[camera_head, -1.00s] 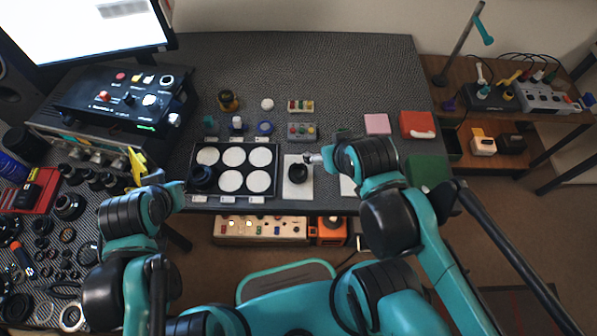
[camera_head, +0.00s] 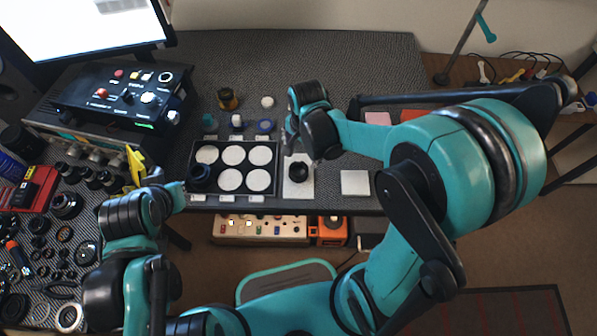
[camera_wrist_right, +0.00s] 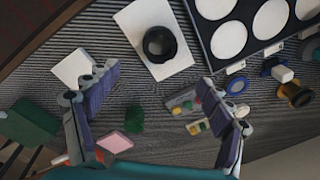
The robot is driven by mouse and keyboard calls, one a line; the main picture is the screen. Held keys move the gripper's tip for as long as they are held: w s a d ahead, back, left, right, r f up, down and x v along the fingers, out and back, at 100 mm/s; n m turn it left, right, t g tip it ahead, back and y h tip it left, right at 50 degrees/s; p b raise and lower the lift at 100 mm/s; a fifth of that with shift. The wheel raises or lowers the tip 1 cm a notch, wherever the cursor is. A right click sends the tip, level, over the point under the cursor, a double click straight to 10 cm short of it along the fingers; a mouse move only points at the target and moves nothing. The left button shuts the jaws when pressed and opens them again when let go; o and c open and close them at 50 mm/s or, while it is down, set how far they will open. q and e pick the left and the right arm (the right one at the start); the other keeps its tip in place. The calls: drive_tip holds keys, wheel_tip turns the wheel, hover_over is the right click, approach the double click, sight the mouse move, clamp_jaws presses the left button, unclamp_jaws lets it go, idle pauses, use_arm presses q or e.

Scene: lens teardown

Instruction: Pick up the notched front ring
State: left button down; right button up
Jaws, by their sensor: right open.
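A black round lens part with a ring-shaped rim (camera_head: 299,172) rests on a white pad (camera_head: 298,191) right of the tray; I cannot make out notches on it. In the right wrist view it shows as a black ring (camera_wrist_right: 160,44) with a dark middle, at the top centre. My right gripper (camera_wrist_right: 158,105) is open and empty, its two fingers wide apart over the mat, and apart from the ring. In the head view the right gripper (camera_head: 299,154) is just behind the ring, partly hidden by its own wrist.
An empty white pad (camera_head: 355,183) lies to the right. Small coloured parts (camera_head: 265,126) stand behind the tray.

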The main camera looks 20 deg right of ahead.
sight(299, 174)
drive_tip(key=f+b, duration=0.1)
drive_tip(key=f, duration=0.3)
drive_tip(key=f+m+b, duration=0.1)
drive_tip(key=f, duration=0.3)
drive_tip(key=w+f+m+g+b, duration=0.1)
drive_tip(key=f+b, duration=0.1)
drive_tip(key=f, duration=0.2)
drive_tip(key=shift+a+f, duration=0.2)
drive_tip(key=shift+f, duration=0.15)
drive_tip(key=shift+r, duration=0.1)
drive_tip(key=shift+c, duration=0.4)
drive_tip(key=c, duration=1.1)
